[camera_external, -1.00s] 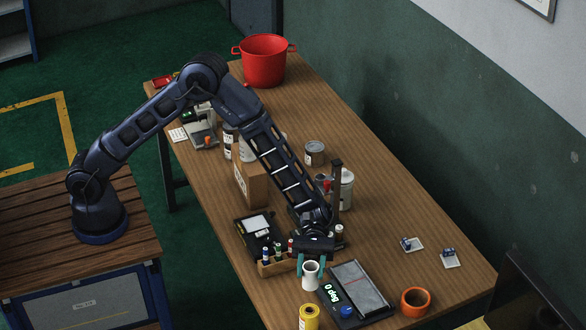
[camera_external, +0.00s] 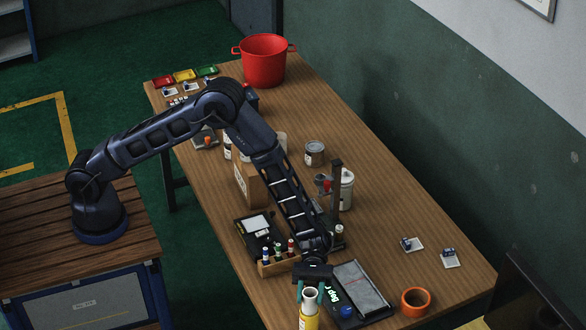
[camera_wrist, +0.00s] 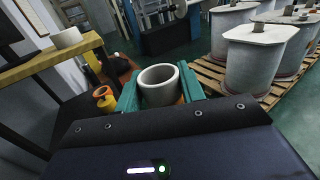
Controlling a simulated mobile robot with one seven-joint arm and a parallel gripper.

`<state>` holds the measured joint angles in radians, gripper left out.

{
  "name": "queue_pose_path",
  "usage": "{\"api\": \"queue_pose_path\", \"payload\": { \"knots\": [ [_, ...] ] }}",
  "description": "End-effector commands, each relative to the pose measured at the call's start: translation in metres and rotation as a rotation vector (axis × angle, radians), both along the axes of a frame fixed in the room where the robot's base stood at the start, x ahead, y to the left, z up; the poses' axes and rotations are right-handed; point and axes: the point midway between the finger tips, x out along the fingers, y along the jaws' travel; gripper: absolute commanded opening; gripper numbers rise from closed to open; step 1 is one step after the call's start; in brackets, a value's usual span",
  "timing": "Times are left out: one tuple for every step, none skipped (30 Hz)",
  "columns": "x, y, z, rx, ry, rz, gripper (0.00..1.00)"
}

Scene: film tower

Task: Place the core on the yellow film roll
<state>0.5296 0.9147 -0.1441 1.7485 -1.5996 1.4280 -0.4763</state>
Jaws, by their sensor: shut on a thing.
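The core (camera_external: 310,298), a short white hollow cylinder, is upright in my gripper (camera_external: 309,289) near the front end of the table. My teal fingers are shut on its sides. In the wrist view the core (camera_wrist: 159,88) sits between the fingers with its open top showing. The yellow film roll (camera_external: 309,320) shows directly below the core in the external view, and the core covers its top. I cannot tell whether the two touch. The roll cannot be made out surely in the wrist view.
A black device with a green display and a grey plate (camera_external: 360,286) lies right of the core. An orange cup (camera_external: 415,302) stands farther right. A wooden rack (camera_external: 279,265) with small bottles is behind. A dark post (camera_external: 336,195) stands farther back.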

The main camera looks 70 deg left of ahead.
Motion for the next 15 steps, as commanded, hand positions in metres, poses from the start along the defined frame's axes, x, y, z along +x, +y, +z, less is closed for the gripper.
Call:
{"api": "queue_pose_path", "payload": {
  "knots": [
    [0.0001,0.0001,0.0002,0.000,0.000,0.000,0.17],
    [0.0001,0.0001,0.0002,0.000,0.000,0.000,0.17],
    [0.0001,0.0000,0.0000,0.000,0.000,0.000,0.17],
    [0.0001,0.0001,-0.0004,0.000,0.000,0.000,0.17],
    [0.0002,0.0001,-0.0010,0.000,0.000,0.000,0.17],
    [0.0003,0.0003,-0.0021,0.000,0.000,0.000,0.17],
    [0.0004,0.0002,-0.0028,0.000,0.000,0.000,0.17],
    [0.0003,0.0002,-0.0026,0.000,0.000,0.000,0.43],
    [0.0002,0.0002,-0.0024,0.000,0.000,0.000,0.51],
    [0.0002,0.0001,-0.0025,0.001,-0.001,0.000,0.57],
    [0.0002,0.0001,-0.0025,0.001,-0.001,0.000,0.61],
    [0.0002,0.0001,-0.0024,0.001,-0.001,0.000,0.61],
    [0.0002,0.0001,-0.0024,0.001,-0.001,0.000,0.61],
    [0.0002,0.0001,-0.0024,0.001,-0.001,0.000,0.61],
    [0.0002,0.0001,-0.0024,0.001,-0.001,0.000,0.61]
  ]
}}
